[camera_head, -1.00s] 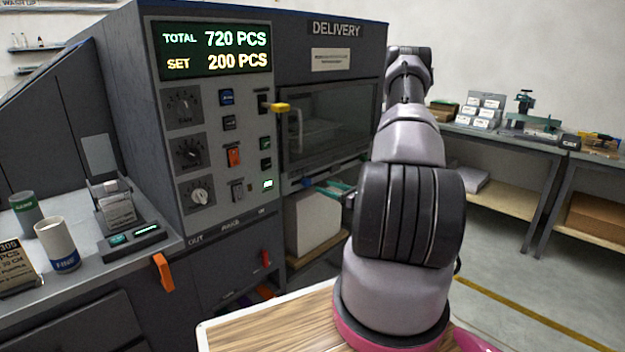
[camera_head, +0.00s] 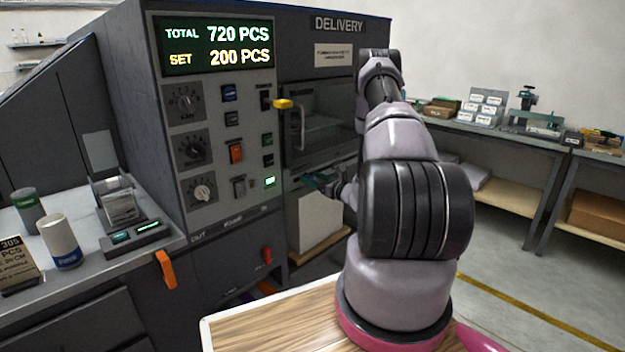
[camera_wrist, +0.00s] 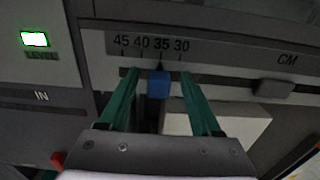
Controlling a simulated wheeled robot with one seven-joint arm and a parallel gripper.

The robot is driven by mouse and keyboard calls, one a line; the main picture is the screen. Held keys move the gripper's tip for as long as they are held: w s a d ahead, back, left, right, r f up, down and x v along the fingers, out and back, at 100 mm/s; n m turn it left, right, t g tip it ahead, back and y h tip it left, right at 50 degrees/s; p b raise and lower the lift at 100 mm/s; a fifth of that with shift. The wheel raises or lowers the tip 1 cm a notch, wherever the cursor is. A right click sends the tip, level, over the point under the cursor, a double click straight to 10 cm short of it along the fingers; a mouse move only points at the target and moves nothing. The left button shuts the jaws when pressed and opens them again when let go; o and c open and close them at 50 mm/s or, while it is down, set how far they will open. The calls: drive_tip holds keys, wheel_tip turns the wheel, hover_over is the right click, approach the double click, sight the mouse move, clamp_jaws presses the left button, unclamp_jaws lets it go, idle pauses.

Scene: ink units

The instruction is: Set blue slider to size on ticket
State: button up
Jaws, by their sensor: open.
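The blue slider (camera_wrist: 158,84) sits in a slot under a scale marked 45, 40, 35, 30 from left to right in the wrist view. It stands at about the 35 mark. My gripper (camera_wrist: 158,76) is open, with one teal finger on each side of the slider and a gap to both. In the head view my gripper (camera_head: 318,180) is at the machine front, below the delivery window; the slider cannot be made out there. The ticket (camera_head: 18,264) stands at the far left of the counter; it has a PCS line and a CM line, too small to read surely.
A grey knob (camera_wrist: 272,88) sits to the right on the same panel, near the CM label. The panel (camera_head: 222,130) holds dials and switches; a yellow-handled lever (camera_head: 284,104) juts out above my gripper. A pale block (camera_head: 318,218) is just below.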

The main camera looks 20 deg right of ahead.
clamp_jaws()
idle(1.4)
